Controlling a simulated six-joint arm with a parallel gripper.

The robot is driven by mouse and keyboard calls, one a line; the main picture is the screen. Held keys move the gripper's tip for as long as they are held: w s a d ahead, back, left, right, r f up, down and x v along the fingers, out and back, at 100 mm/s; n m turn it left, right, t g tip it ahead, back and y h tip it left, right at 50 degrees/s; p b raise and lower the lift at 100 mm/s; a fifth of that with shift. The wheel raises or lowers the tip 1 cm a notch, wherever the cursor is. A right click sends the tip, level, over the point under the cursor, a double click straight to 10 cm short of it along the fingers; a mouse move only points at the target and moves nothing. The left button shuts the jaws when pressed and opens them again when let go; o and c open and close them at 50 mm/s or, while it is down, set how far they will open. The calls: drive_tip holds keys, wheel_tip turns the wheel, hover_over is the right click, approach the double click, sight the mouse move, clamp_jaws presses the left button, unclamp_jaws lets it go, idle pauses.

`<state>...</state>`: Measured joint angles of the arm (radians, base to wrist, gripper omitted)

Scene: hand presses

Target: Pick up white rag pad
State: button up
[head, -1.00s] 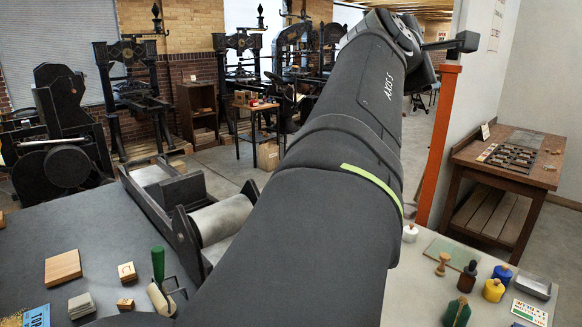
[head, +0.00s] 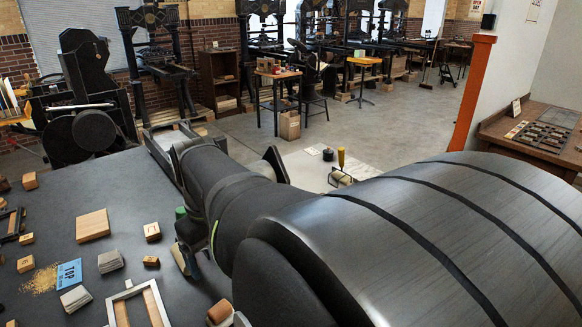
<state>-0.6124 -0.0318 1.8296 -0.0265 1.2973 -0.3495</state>
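I cannot pick out the white rag pad with certainty in the head view. Two small pale grey layered blocks (head: 111,261) (head: 75,298) lie on the dark table (head: 120,185) at the left; I cannot tell whether they are pads of cloth. My arm crosses the view from the lower right to the middle left and hides much of the worktop.
A brayer with a green handle (head: 181,213) lies close by my arm. A wooden block (head: 93,225), a blue card (head: 69,273) and a pale frame (head: 138,305) lie on the table. A yellow-handled roller (head: 341,159) is on the pale surface beyond my arm.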

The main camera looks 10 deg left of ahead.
sight(221, 310)
drive_tip(key=shift+g, duration=0.3)
drive_tip(key=f, duration=0.6)
drive_tip(key=s+f, duration=0.1)
drive_tip(key=f, duration=0.5)
drive_tip(key=s+f, duration=0.1)
drive_tip(key=f, duration=0.5)
drive_tip(key=shift+a+f, duration=0.1)
drive_tip(key=shift+a, duration=0.2)
drive_tip(key=c, duration=1.1)
